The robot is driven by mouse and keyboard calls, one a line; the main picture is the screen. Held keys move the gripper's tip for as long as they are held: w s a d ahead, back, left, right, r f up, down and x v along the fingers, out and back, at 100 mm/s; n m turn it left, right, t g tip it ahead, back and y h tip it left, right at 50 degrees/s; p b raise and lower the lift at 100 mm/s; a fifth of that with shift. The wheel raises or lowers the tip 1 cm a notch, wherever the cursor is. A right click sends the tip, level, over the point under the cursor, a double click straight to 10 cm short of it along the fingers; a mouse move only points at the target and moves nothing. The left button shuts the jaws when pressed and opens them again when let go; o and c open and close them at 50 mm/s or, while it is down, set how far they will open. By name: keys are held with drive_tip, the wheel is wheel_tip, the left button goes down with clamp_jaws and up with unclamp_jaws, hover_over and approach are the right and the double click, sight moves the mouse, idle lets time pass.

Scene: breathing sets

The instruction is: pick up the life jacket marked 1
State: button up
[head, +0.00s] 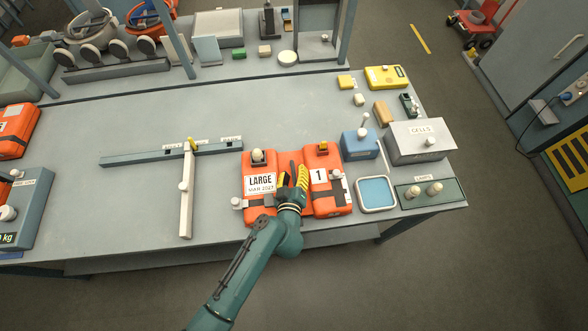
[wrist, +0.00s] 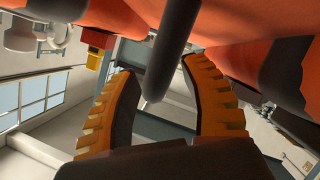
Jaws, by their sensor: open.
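The orange life jacket (head: 259,207) lies on the workbench, its left lobe labelled "LARGE MAR 2027" and its right lobe marked "1" (head: 317,177). My gripper (head: 293,175) is over the middle of the jacket, between the two lobes, and hides part of it. The gripper is open, with yellow ribbed fingers. In the wrist view, my gripper (wrist: 160,75) has a dark rounded bar (wrist: 173,45) between its fingers, with orange jacket surface (wrist: 105,14) close above. I cannot tell whether either finger touches the bar.
A blue box (head: 360,145), a blue-lined tray (head: 376,193) and a grey "CELLS" box (head: 420,142) stand close to the right. A ruler-like rail with a white upright bar (head: 187,200) lies to the left. Another orange pack (head: 14,130) is at the far left. The bench behind the jacket is clear.

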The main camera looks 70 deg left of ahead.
drive_tip(key=shift+a+f, duration=0.2)
clamp_jaws()
